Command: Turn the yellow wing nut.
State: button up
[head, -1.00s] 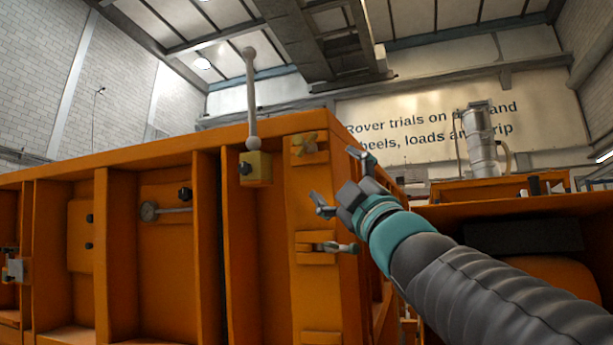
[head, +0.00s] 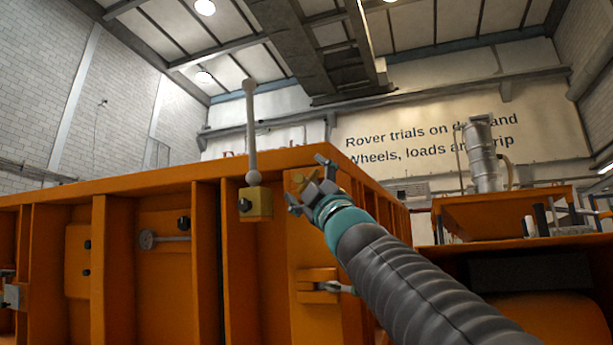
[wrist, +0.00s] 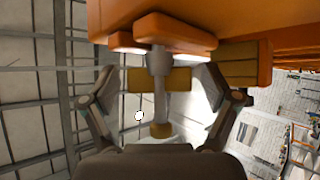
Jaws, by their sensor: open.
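The yellow wing nut (wrist: 142,80) sits on a grey stud below an orange bracket in the wrist view, its two wings spread left and right. A yellow round end (wrist: 161,130) shows lower on the same line. My gripper (head: 307,183) is open in front of the nut, hiding much of it in the head view, where a bit of yellow (head: 298,178) shows. In the wrist view my fingers (wrist: 160,78) stand on either side of the wings with a gap at each side. I see no contact.
A yellow block with a ball-topped grey lever (head: 251,135) stands just left of the nut; the block (wrist: 246,65) is close to one finger in the wrist view. A small latch (head: 325,287) sits below on the orange sandbed wall (head: 120,320).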

jog(key=shift+w+a+r, duration=0.1)
jog(key=c, duration=1.2)
jog(key=shift+o, duration=0.2)
